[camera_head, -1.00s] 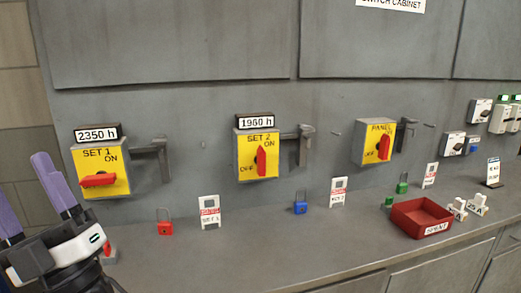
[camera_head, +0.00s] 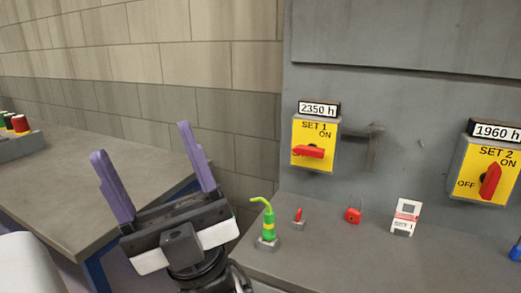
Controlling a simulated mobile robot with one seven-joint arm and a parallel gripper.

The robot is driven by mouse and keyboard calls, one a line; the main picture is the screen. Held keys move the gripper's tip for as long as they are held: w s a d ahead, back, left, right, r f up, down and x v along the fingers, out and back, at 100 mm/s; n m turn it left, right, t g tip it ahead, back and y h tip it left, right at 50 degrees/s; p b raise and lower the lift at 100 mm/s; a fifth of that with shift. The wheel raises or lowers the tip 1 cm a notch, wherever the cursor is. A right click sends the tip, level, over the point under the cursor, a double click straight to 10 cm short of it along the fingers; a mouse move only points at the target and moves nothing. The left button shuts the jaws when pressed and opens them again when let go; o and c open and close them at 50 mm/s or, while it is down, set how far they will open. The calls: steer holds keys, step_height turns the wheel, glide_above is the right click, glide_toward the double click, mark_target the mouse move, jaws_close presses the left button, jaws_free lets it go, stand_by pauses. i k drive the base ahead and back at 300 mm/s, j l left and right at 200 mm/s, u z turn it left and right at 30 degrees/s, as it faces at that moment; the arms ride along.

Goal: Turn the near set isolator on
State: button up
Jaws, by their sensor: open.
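The SET 1 isolator (camera_head: 315,144) is a yellow-faced box on the grey cabinet, under a "2350 h" plate (camera_head: 319,109). Its red handle (camera_head: 309,151) lies horizontal, covering the spot where OFF is printed on the other box; ON is at upper right. The SET 2 isolator (camera_head: 484,170), under a "1960 h" plate (camera_head: 497,132), has its red handle (camera_head: 490,181) near upright. The pictures do not label either set as near. My gripper (camera_head: 144,141) is open and empty, its purple fingers pointing up, left of the SET 1 isolator and apart from it.
On the grey ledge below SET 1 stand a green bottle-like thing with a spout (camera_head: 268,223), a small red-topped piece (camera_head: 298,216), a red padlock (camera_head: 353,215) and a "SET 1" tag (camera_head: 405,217). A grey bracket (camera_head: 374,146) juts out right of SET 1. Another bench (camera_head: 90,190) is at left.

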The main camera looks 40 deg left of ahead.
mark_target(312, 150)
steer(key=u, duration=0.85)
steer(key=k+l+u, duration=0.1)
steer(key=l+u, duration=0.15)
steer(key=l, duration=0.45)
